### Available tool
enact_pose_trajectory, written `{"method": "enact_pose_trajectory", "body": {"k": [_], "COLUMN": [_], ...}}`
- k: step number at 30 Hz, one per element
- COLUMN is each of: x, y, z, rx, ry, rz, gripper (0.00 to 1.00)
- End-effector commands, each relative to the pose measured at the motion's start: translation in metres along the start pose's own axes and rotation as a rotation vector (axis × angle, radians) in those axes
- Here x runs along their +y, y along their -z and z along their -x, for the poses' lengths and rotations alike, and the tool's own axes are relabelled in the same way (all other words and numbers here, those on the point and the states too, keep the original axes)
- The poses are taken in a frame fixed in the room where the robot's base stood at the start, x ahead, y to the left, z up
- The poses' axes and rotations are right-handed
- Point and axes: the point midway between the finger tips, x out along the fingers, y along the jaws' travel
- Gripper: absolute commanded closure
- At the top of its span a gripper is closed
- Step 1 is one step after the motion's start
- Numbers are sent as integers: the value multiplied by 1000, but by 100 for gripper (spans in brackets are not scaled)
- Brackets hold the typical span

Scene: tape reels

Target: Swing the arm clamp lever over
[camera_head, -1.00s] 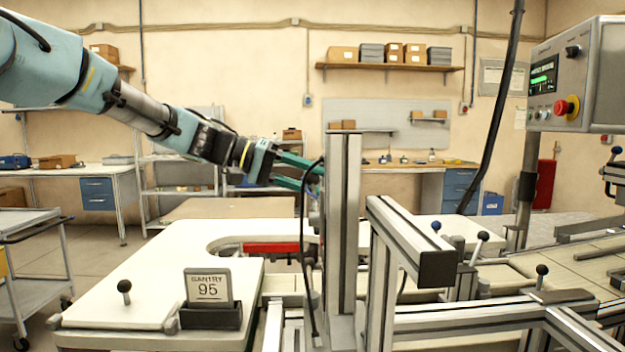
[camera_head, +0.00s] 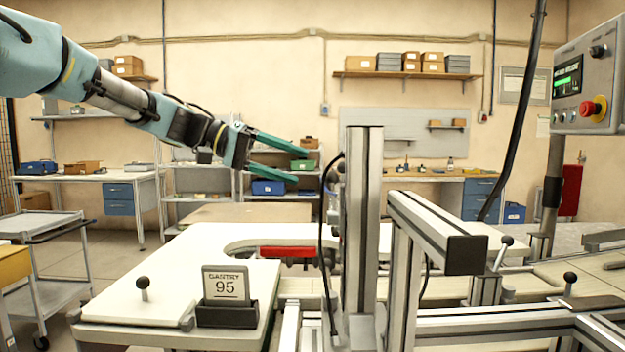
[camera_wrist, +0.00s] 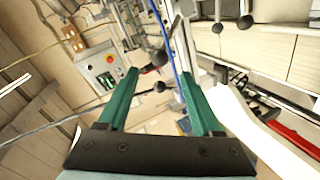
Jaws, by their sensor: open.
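My gripper (camera_head: 298,164) has two green fingers and is open and empty, level with the upper part of the upright metal column (camera_head: 362,220) and to its left. In the wrist view the open fingers (camera_wrist: 157,72) point toward two black ball knobs, an upper one (camera_wrist: 159,58) and a lower one (camera_wrist: 159,87). Both knobs appear between the fingers in the picture; I cannot tell how far off they are, and neither is gripped. Another ball-ended lever (camera_wrist: 235,23) shows at upper right. I cannot tell which knob belongs to the arm clamp lever; the column hides its far side in the head view.
A black cable (camera_head: 324,240) hangs beside the column. A metal beam (camera_head: 437,225) juts out right of it. A control box (camera_head: 588,80) with a red button stands at the right. Space left of the column is open.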

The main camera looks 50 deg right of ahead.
Motion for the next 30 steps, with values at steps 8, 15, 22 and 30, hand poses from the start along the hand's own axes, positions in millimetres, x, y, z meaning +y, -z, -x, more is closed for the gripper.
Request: {"method": "enact_pose_trajectory", "body": {"k": [8,15,22,30], "x": [0,0,20,75], "y": [0,0,-8,-29], "z": [20,20,11,18], "rx": [-1,-1,-69,-369], "ry": [0,0,105,364], "rz": [0,0,-249,-1072], "gripper": [34,36,62,92]}}
